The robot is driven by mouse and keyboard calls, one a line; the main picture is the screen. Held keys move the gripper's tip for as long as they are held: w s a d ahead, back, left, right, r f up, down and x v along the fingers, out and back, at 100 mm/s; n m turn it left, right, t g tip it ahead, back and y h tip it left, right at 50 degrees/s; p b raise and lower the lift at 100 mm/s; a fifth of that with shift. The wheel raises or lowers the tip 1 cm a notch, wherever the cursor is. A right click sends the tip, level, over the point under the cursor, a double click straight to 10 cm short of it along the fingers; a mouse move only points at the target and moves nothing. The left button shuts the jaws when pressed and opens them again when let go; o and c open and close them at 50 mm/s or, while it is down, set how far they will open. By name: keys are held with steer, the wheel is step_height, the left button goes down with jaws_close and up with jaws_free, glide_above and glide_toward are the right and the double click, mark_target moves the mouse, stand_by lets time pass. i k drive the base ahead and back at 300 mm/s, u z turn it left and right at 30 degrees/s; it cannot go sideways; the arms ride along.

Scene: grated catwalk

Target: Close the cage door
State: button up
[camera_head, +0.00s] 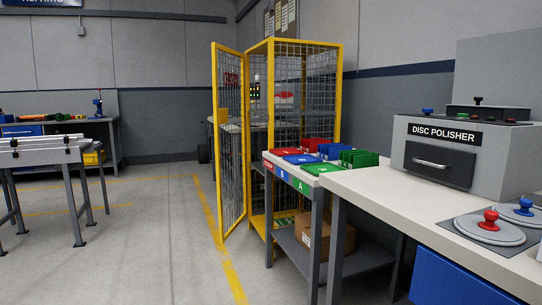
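The cage (342,95) has a yellow frame with wire mesh and stands in the middle of the view. Its door (215,130) is a tall yellow-framed mesh panel standing ajar, swung out to the left of the cage. Several items show through the mesh, too small to tell. The lower right of the cage is hidden behind a bench. My gripper is not in view.
A white bench (385,190) with red, blue and green bins stands at the right, close to the cage. A disc polisher (445,150) sits on it. A grey stand (62,160) is at the left. The floor (150,240) between is clear, with a yellow line.

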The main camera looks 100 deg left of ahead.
mark_target(220, 115)
steer(key=z, duration=0.05)
steer(key=k, duration=1.5)
steer(key=z, duration=0.65)
steer(key=k, duration=2.4)
steer(key=u, duration=3.25)
steer(key=i, duration=1.6)
steer(key=z, duration=0.25)
steer(key=k, duration=0.35)
steer(key=u, duration=0.8)
